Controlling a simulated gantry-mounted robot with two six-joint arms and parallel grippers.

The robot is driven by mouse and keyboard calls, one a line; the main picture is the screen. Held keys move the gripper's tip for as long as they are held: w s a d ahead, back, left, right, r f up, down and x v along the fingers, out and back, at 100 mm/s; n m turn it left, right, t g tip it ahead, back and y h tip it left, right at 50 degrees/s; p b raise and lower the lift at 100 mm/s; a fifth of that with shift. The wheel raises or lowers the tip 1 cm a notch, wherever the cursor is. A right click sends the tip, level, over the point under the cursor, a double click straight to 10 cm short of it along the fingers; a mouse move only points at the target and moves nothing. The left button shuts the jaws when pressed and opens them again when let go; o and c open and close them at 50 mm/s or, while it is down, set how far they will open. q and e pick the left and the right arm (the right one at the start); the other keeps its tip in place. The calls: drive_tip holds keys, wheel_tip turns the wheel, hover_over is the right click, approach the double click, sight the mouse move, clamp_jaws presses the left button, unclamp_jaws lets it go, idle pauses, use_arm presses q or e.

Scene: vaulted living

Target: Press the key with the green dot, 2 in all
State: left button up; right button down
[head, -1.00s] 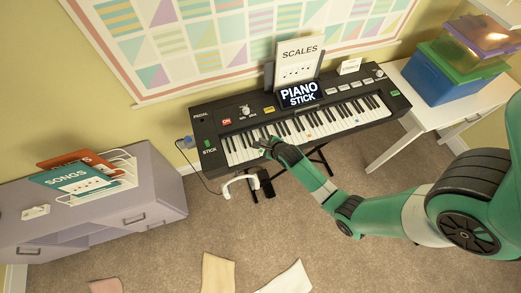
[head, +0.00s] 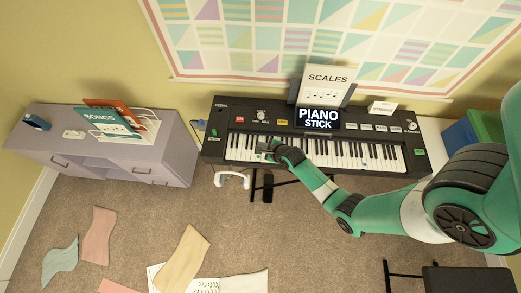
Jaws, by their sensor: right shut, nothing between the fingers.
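The black electric keyboard (head: 236,112) stands on its stand against the wall, with its row of white and black keys (head: 340,155) facing me. My right gripper (head: 265,149) is shut and empty, its tip at the left part of the keys. It covers some keys there, and I cannot tell whether the tip touches a key or is just above it. I cannot make out a green dot on any key; it may be hidden by the gripper or too small. My left gripper is not in view.
A grey cabinet (head: 170,160) is at left, a black bench (head: 455,280) at lower right. Papers lie on the carpet.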

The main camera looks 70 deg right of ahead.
drive_tip(key=r, duration=0.1)
drive_tip(key=b, duration=0.7)
hover_over(258, 156)
drive_tip(key=s, duration=0.1)
drive_tip(key=f, duration=0.8)
drive_tip(key=shift+s+a, duration=0.1)
drive_tip(key=shift+s, duration=0.1)
use_arm(q)
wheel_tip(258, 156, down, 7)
drive_tip(key=b, duration=0.1)
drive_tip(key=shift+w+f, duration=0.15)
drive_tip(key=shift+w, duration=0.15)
use_arm(e)
drive_tip(key=shift+f, duration=0.5)
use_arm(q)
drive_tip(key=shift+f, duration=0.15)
use_arm(e)
drive_tip(key=shift+f, duration=0.15)
use_arm(q)
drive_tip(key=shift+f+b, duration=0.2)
drive_tip(key=shift+b, duration=0.3)
use_arm(e)
drive_tip(key=shift+f, duration=0.25)
